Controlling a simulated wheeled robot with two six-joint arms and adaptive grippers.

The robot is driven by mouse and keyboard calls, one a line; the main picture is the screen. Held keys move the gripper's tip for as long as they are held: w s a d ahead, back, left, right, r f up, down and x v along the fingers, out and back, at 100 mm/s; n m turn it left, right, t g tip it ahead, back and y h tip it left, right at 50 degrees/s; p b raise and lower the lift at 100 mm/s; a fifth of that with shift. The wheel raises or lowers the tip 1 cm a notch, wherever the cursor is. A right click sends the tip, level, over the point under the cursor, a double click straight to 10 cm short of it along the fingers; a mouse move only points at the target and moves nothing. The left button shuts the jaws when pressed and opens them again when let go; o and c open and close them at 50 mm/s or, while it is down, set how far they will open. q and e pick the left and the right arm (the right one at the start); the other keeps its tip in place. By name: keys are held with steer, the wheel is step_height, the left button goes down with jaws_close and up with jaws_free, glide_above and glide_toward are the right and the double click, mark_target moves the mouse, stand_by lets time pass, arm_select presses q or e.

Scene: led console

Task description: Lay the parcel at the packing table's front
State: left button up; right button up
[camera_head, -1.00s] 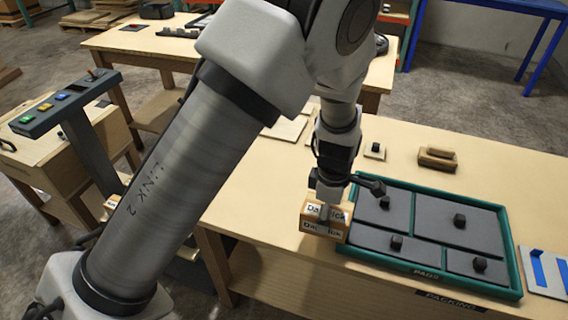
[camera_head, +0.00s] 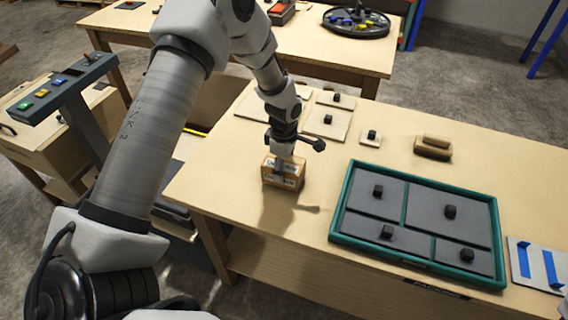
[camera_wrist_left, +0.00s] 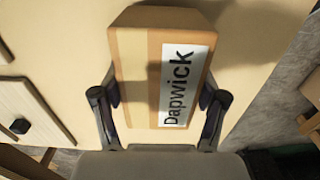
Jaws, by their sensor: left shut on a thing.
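The parcel is a small brown box (camera_head: 270,174) with a white label; the label reads "Dapwick" in the left wrist view (camera_wrist_left: 182,88). My left gripper (camera_head: 284,166) is shut on the parcel, with one finger on each side of it in the left wrist view (camera_wrist_left: 158,100). The parcel is over the left part of the packing table (camera_head: 330,160), near its front left edge. A shadow lies beside it; I cannot tell whether it touches the tabletop. My right gripper is not in view.
A green-rimmed tray (camera_head: 346,196) with dark knobbed panels stands right of the parcel. Knobbed wooden boards (camera_head: 326,122) lie behind, and a wooden block (camera_head: 433,147) lies farther right. A blue-striped plate (camera_head: 537,264) is at the right. Bare tabletop lies between parcel and tray.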

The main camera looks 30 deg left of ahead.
arm_select(q)
steer(key=shift+w+f, duration=0.3)
steer(key=shift+f, duration=0.15)
steer(key=o, duration=1.4)
steer(key=shift+s, duration=0.15)
step_height(320, 180, up, 12)
steer(key=shift+r+b, duration=0.15)
steer(key=shift+b, duration=0.85)
